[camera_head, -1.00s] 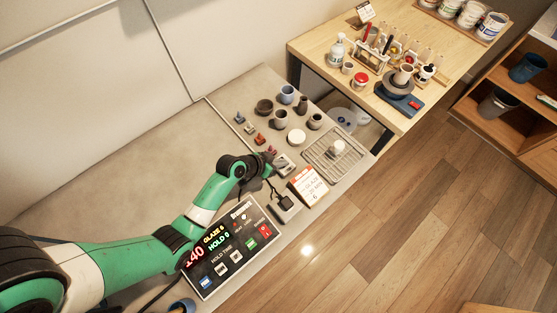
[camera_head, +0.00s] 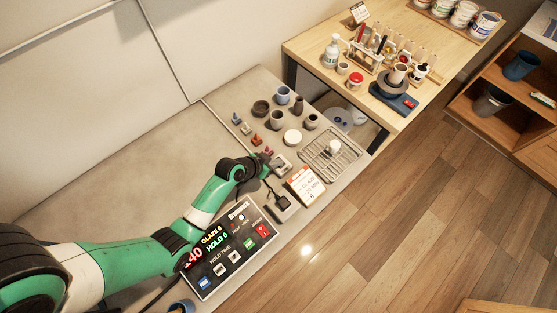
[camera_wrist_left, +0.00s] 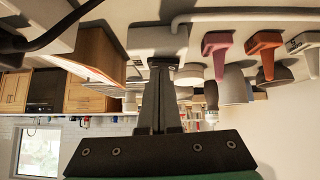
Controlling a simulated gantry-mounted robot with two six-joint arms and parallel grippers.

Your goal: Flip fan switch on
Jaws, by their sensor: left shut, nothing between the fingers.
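My left gripper (camera_head: 266,165) is shut and empty, low over the right part of the grey bench. In the left wrist view its dark fingers (camera_wrist_left: 160,75) are closed together, with the tips in front of a pale switch-like box (camera_wrist_left: 157,40). I cannot tell whether they touch. A pale box (camera_head: 283,164) lies beside the gripper in the head view. No label or lever position is readable, so I cannot tell whether it is the fan switch or how it is set. My right gripper is not in view.
Pink (camera_wrist_left: 220,45) and orange (camera_wrist_left: 265,45) levers stand beside the pale box. A control panel (camera_head: 228,245), a dark corded block (camera_head: 283,208) and a glaze card (camera_head: 305,186) lie nearby. Pots and a wire rack (camera_head: 345,168) stand behind and right. Bare bench lies left.

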